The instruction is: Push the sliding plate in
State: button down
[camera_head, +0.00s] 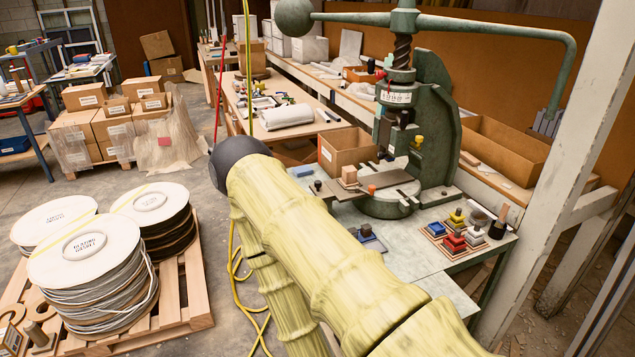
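The green fly press (440,125) stands on a grey worktable (405,250), with its screw and ball-ended bar overhead. A flat grey-brown plate (398,190), which looks like the sliding plate, lies on the press's round base (388,208) under the ram. It sticks out toward the left. A small stacked wooden block (348,177) and an orange piece (371,190) are near its left end. My pale yellow arm crosses the foreground, left of and in front of the press, and covers part of the table. My gripper does not show.
Small coloured stacked pieces (455,238) stand at the table's right front. A blue-black piece (368,238) sits near my arm. An open cardboard box (343,150) is behind the plate. A pale post (560,170) rises at right. Cable spools (92,275) on a pallet stand at left.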

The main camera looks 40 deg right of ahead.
aim_at(331, 189)
jog(key=z, duration=0.05)
jog(key=i, duration=0.3)
jog(key=z, duration=1.3)
jog(key=i, duration=0.5)
jog(key=z, duration=0.05)
jog(key=k, duration=0.45)
jog(key=u, duration=1.45)
jog(key=i, duration=0.65)
jog(key=z, duration=0.65)
jog(key=i, duration=0.6)
jog(key=z, duration=0.55)
